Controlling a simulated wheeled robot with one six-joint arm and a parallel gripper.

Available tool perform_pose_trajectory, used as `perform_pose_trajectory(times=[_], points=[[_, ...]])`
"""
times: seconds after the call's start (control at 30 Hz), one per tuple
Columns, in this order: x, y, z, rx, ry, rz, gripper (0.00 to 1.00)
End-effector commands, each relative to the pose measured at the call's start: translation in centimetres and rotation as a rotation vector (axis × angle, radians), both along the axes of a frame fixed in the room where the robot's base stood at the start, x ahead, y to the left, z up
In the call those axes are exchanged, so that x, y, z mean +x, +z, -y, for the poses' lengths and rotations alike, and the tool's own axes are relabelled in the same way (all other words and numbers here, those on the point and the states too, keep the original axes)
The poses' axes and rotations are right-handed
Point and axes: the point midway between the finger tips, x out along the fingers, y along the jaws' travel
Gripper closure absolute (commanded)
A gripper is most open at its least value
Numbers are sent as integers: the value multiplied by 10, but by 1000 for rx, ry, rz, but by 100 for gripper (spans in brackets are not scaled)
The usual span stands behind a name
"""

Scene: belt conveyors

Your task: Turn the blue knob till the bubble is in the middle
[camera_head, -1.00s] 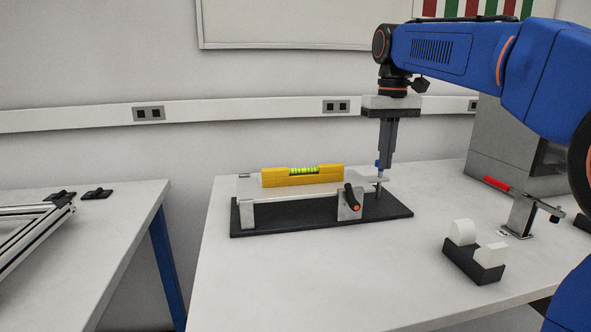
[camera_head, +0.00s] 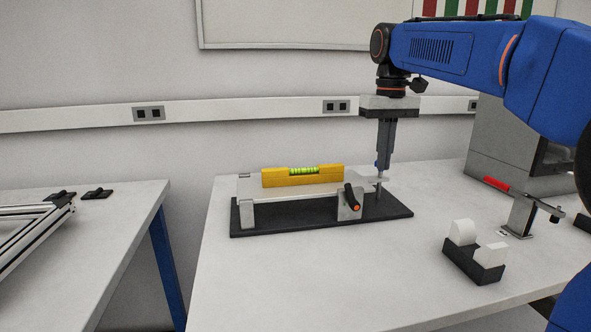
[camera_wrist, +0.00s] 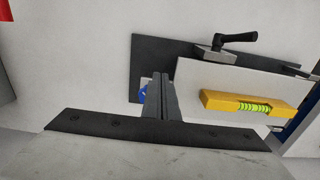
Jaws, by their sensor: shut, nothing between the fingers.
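The blue knob (camera_wrist: 143,93) shows only as a small blue patch beside my fingers in the wrist view; the rest is hidden behind them. My gripper (camera_head: 384,168) points down at the right end of the levelling plate (camera_head: 296,191), with its fingers shut and empty, close beside the knob. I cannot tell whether they touch it. The yellow spirit level (camera_head: 270,178) lies on the plate, and it also shows in the wrist view (camera_wrist: 222,101). Its green vial (camera_head: 303,169) faces up. The bubble is too small to place exactly.
A black clamp lever (camera_head: 351,197) with an orange tip stands at the plate's front. The plate sits on a black base (camera_head: 280,222). To the right are a white-and-black holder (camera_head: 470,262) and a red-handled lever (camera_head: 497,184). The table's front left is clear.

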Motion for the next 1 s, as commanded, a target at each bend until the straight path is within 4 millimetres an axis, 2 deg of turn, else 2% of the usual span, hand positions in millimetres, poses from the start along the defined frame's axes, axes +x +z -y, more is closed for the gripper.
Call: perform_pose_trajectory(times=[0.17,0.63,1.0], points=[[0,10,0,0,0,0,100],[0,54,0,0,0,0,100],[0,60,0,0,0,-1,100]])
